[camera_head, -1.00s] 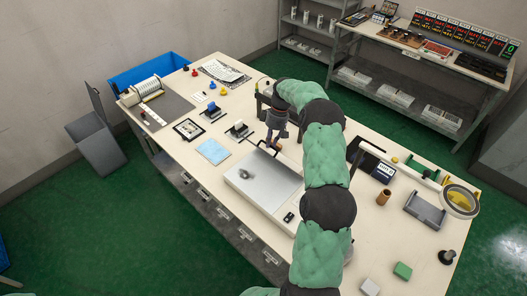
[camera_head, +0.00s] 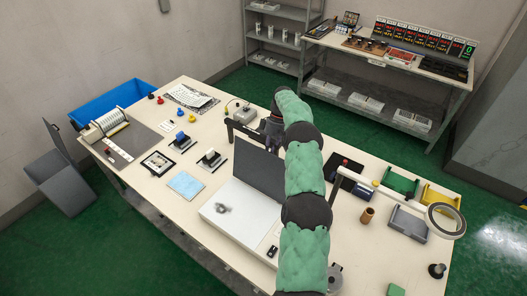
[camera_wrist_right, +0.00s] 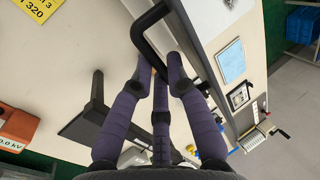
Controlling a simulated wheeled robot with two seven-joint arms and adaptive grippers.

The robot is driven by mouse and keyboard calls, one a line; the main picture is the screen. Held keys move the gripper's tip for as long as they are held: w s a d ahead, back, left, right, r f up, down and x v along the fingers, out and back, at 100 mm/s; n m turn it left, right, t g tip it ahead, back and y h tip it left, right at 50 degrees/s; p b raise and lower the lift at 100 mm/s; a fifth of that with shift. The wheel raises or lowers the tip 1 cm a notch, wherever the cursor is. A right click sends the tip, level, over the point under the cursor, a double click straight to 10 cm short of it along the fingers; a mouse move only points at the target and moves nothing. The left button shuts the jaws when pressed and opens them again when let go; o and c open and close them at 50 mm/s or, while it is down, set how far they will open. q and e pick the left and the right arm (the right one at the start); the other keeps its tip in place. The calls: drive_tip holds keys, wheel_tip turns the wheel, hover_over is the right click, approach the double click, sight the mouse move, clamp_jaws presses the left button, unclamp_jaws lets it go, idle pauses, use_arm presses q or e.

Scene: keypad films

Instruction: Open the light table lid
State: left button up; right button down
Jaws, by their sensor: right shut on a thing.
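The light table (camera_head: 228,214) is a white box on the worktable. Its lid (camera_head: 259,168) stands raised at a steep angle, with its dark inner face toward the head camera. My right gripper (camera_head: 266,130) is at the lid's upper edge, partly hidden by my own arm. In the right wrist view, my right gripper's purple fingers (camera_wrist_right: 160,66) are shut at the black lid handle (camera_wrist_right: 143,38). The exact contact is partly hidden by the fingers. My left gripper is not in view.
A blue sheet (camera_head: 186,185), a framed film (camera_head: 158,163) and two small stamp-like devices lie left of the light table. A ring magnifier (camera_head: 446,220), a grey tray (camera_head: 408,222) and a brown cup (camera_head: 367,215) stand to its right. A blue bin (camera_head: 110,100) is beyond the table's left end.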

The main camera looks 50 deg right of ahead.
drive_tip(key=shift+x, duration=1)
drive_tip(key=c, duration=1.4)
unclamp_jaws()
drive_tip(key=shift+s+a+r, duration=0.1)
drive_tip(key=shift+s+a, duration=0.05)
drive_tip(key=shift+o, duration=0.2)
drive_tip(key=shift+w, duration=0.25)
drive_tip(key=shift+r, duration=0.15)
drive_tip(key=shift+s+r, duration=0.1)
drive_tip(key=v, duration=0.7)
drive_tip(key=shift+d, duration=0.3)
drive_tip(key=shift+r, duration=0.15)
